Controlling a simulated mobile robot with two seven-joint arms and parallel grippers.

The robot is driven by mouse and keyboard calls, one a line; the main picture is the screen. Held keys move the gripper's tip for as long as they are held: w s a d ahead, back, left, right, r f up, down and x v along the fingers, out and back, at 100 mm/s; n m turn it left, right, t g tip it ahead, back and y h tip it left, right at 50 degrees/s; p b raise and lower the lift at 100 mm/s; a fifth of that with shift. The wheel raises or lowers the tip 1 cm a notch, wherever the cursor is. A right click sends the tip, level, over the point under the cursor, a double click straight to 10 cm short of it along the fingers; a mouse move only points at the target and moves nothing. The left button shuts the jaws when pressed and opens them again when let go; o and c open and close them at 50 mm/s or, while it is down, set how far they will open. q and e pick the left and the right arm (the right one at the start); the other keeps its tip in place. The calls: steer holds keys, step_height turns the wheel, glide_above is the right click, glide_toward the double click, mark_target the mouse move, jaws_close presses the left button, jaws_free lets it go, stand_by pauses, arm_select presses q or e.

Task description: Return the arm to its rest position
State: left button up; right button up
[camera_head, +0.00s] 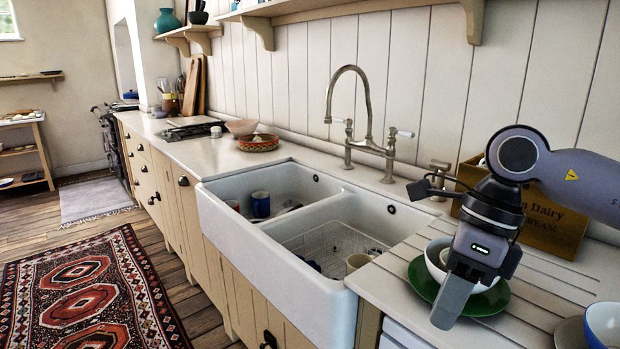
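My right arm (590,185) comes in from the right edge, over the draining board. My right gripper (450,305) points down in front of a white bowl on a green plate. From this angle I see one broad finger face, and I cannot tell whether the fingers are apart or closed. I see nothing held in it. Whether it touches the bowl or plate is unclear. My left gripper is not in view.
A white bowl (437,262) sits on a green plate (490,301). A wooden crate (560,222) stands behind my arm. A blue bowl (605,325) is at the right edge. A double sink (262,240) holds cups and a rack, with a tall faucet (366,105).

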steer(key=s+a+m+g+y+p, duration=0.1)
steer(key=s+a+m+y, duration=0.25)
steer(key=a+y, duration=0.55)
steer(key=s+a+m+y, duration=0.2)
steer(key=a+m+y, duration=0.3)
steer(key=a+y, duration=0.45)
steer(key=w+d+f+m+t+h, duration=0.3)
steer(key=d+f+m+t+h, duration=0.25)
steer(key=m+t, duration=0.6)
steer(key=w+d+f+m+t+h, duration=0.45)
steer(key=f+m+t, duration=0.3)
steer(key=m, duration=0.75)
steer(key=s+d+f+m+g+h, duration=0.2)
steer(key=s+d+f+m+h, duration=0.1)
steer(key=f, duration=0.4)
steer(key=s+d+f+m+g+h+p, duration=0.1)
steer(key=s+d+f+m+g+h, duration=0.1)
steer(key=s+f, duration=0.5)
steer(key=s+d+f+m+g+h, duration=0.2)
steer(key=s+d+f+m+h, duration=0.2)
steer(key=f, duration=0.4)
steer(key=s+d+m, duration=0.1)
steer(key=d, duration=0.1)
steer(key=shift+s+d+h, duration=0.35)
steer(key=shift+d+r+m, duration=0.1)
steer(key=shift+m, duration=0.2)
